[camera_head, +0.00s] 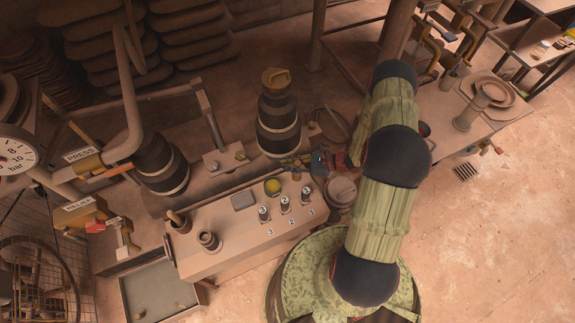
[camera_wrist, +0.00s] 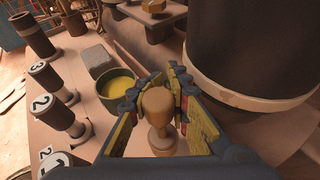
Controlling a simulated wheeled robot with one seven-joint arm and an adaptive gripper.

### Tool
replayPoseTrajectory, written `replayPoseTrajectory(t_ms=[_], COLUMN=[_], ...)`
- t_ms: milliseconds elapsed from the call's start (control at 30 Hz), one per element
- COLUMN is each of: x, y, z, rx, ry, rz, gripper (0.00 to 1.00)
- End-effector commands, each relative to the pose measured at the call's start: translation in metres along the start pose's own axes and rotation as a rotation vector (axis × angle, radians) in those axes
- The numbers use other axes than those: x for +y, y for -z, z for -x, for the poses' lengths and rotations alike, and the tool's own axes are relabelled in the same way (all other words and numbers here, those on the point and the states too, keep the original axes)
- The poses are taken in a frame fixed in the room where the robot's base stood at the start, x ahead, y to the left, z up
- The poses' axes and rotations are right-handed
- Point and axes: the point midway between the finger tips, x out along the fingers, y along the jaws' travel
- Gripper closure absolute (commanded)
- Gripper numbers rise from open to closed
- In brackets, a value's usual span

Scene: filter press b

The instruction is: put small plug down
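The small plug (camera_wrist: 158,112), a tan wooden piece with a rounded head and a narrower neck, stands between the two fingers of my gripper (camera_wrist: 165,85) in the wrist view. The fingers sit close on both sides of it, and my gripper looks shut on it. What is under the plug is partly hidden by the fingers. In the head view my gripper (camera_head: 303,162) is over the far edge of the bench (camera_head: 235,238), beside the dark banded cylinder; the plug is too small to make out there.
Numbered dark-topped pegs (camera_head: 285,203), a yellow-filled bowl (camera_head: 272,187) and a grey block (camera_head: 243,201) stand on the bench. The large dark cylinder (camera_head: 278,122) rises close beside my gripper. Cups (camera_head: 208,240) stand at the bench's left end. Bare bench top lies around the pegs.

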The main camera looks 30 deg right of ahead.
Motion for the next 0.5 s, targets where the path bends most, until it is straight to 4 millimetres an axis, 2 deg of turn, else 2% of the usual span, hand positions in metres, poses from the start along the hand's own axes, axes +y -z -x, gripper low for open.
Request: replayPoseTrajectory(t_ms=[300,500], x=[0.0001,0.0001], y=[-0.0003,-0.0003], z=[0.0,0.0], rx=[0.0,0.0], ry=[0.0,0.0], rz=[0.0,0.0], gripper=[0.65,0.64])
